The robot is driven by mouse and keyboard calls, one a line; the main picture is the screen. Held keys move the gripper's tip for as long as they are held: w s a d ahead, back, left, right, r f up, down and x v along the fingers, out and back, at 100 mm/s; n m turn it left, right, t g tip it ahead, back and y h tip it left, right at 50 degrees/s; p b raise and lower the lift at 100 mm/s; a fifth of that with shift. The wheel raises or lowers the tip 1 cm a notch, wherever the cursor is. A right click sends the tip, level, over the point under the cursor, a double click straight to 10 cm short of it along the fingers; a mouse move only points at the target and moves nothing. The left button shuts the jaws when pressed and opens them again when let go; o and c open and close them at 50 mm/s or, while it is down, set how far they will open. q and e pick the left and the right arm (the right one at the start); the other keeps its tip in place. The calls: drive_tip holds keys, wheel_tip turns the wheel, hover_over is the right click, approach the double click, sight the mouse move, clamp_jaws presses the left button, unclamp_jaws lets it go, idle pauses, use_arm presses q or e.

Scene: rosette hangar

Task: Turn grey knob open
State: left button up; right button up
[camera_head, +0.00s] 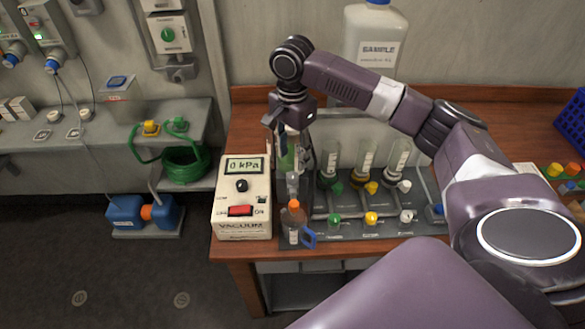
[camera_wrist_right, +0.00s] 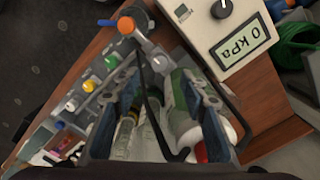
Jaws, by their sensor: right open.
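A glass-funnel manifold (camera_head: 350,226) stands on the wooden bench. Pale grey-white knobs are on its right column, one upper (camera_head: 404,186) and one lower (camera_head: 407,215). Another grey part (camera_head: 292,180), perhaps a knob or valve, sits at the left end above an orange-capped piece (camera_head: 294,205). It also shows in the wrist view (camera_wrist_right: 159,63). I cannot tell for certain which is the grey knob. My right gripper (camera_head: 289,148) is open above the manifold's left end, pointing down. In the wrist view its fingers (camera_wrist_right: 163,88) straddle glassware and tubing, apparently without gripping. My left gripper is out of view.
A vacuum box (camera_head: 227,204) reading 0 kPa, with a black dial and red switch, stands just left of the manifold. A white sample jug (camera_head: 372,45) stands behind. Green and yellow knobs crowd the manifold. A blue crate (camera_head: 572,122) is at far right.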

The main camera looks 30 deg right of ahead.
sight(293, 175)
wheel_tip(293, 175, down, 6)
drive_tip(key=shift+r+p, duration=0.15)
drive_tip(key=shift+p, duration=0.75)
drive_tip(key=shift+f, duration=0.75)
clamp_jaws()
